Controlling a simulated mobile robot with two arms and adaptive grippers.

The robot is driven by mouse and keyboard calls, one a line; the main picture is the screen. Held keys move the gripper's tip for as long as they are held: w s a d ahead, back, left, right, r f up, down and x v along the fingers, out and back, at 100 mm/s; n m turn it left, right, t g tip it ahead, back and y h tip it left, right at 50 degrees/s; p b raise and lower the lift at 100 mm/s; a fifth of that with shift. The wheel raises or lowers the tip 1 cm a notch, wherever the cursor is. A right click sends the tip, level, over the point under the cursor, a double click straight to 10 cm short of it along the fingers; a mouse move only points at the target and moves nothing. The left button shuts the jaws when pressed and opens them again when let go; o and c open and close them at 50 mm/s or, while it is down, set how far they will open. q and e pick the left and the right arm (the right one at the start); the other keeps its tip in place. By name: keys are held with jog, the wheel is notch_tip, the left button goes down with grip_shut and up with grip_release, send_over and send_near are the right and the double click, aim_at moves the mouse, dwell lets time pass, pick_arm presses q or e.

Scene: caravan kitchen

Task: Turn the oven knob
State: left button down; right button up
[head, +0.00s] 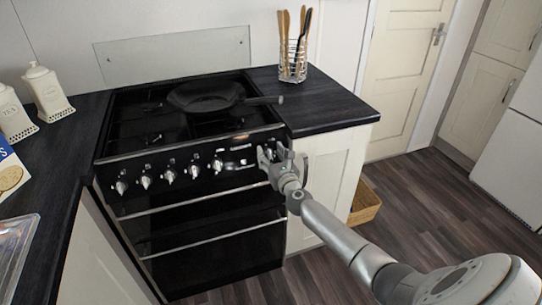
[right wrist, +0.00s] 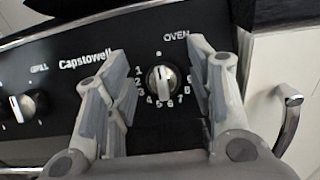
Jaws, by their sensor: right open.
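The oven knob (right wrist: 161,82) is round and silver with a black surround, below the printed word OVEN and above an arc of numbers. Its pointer ridge stands roughly upright in the right wrist view. My right gripper (right wrist: 157,52) is open, with one finger on each side of the knob; I see gaps between the fingers and the knob. In the head view my right gripper (head: 273,153) is at the right end of the black cooker's (head: 205,225) control panel and hides the oven knob. My left gripper is not in view.
The grill knob (right wrist: 22,107) is left of the oven knob; several more knobs run along the panel. A black pan (head: 206,95) sits on the hob, its handle pointing right. A utensil holder (head: 293,70) stands on the right worktop. A cupboard handle (right wrist: 288,118) is close on the right.

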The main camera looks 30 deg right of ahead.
jog(key=c, duration=1)
jog(key=shift+n, duration=0.3)
